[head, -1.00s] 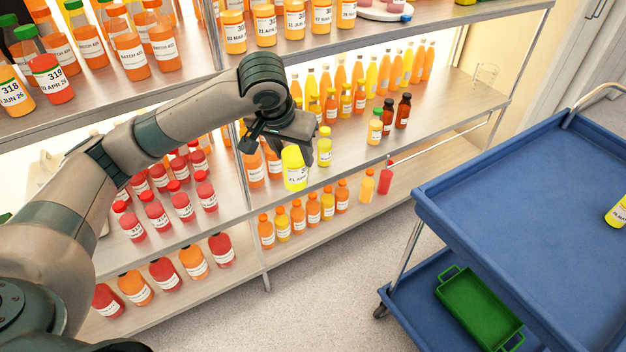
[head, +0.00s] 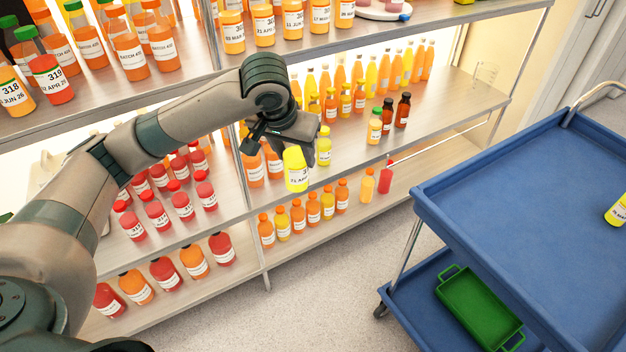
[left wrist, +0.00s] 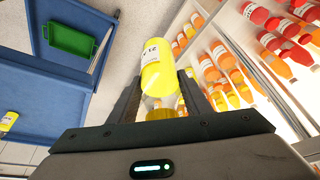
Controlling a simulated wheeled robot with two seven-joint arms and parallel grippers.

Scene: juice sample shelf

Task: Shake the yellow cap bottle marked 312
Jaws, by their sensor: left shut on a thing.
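A yellow-capped bottle (head: 296,171) with a white label is held in the air in front of the middle shelf. The bottle hangs slightly tilted, clear of the shelf edge. My right gripper is not in view.
Another yellow bottle (head: 324,146) stands on the middle shelf (head: 345,150) just right of the held one. Several orange bottles stand on the shelf below. A blue cart (head: 530,190) with a green tray (head: 478,308) on its lower level is at right. The floor between is clear.

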